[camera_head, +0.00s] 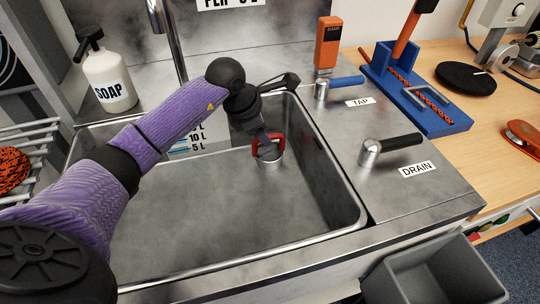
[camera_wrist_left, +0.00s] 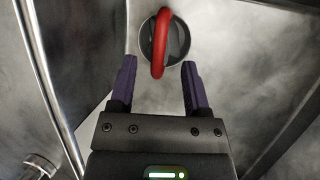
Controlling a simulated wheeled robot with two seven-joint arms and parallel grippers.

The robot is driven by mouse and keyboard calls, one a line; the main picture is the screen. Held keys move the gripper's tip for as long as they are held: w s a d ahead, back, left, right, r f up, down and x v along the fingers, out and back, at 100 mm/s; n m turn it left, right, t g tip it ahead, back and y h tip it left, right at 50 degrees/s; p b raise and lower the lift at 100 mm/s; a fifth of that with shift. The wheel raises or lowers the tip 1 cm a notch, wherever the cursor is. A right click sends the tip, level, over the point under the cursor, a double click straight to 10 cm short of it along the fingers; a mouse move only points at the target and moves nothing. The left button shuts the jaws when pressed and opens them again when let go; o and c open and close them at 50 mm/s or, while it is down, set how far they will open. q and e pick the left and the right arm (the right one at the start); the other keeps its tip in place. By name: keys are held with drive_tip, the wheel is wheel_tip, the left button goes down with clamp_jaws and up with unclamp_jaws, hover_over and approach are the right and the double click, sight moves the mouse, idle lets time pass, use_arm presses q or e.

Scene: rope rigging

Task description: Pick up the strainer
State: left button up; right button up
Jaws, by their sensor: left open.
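The strainer (camera_head: 268,150) sits at the bottom of the steel sink, toward its back right, with a red handle arched over a round metal body. In the left wrist view the strainer (camera_wrist_left: 162,45) lies just beyond the fingertips, its red handle running nearly in line with the gap between them. My left gripper (camera_head: 263,140) reaches down into the sink close above the strainer and partly hides it in the head view. In the left wrist view the left gripper (camera_wrist_left: 158,75) is open, with nothing between its fingers. My right gripper is not in view.
The sink (camera_head: 345,217) has raised walls around the strainer. A tap lever (camera_head: 340,82) and a drain lever (camera_head: 390,147) stand on the right ledge. A soap bottle (camera_head: 108,80) stands at the back left. A grey bin (camera_head: 435,275) is at the lower right.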

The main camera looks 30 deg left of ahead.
use_arm(q)
drive_tip(key=b, duration=0.3)
hover_over(269, 149)
drive_tip(key=s+d, duration=0.1)
drive_tip(key=s, duration=0.1)
wheel_tip(269, 149, down, 5)
drive_tip(key=shift+s+d, duration=0.1)
drive_tip(key=shift+d, duration=0.05)
drive_tip(key=shift+w+f, duration=0.2)
drive_tip(key=shift+f, duration=0.05)
drive_tip(key=shift+r, duration=0.15)
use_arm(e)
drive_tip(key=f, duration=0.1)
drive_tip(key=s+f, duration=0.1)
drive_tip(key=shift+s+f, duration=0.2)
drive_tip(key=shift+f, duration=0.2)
use_arm(q)
drive_tip(key=shift+c, duration=0.4)
clamp_jaws()
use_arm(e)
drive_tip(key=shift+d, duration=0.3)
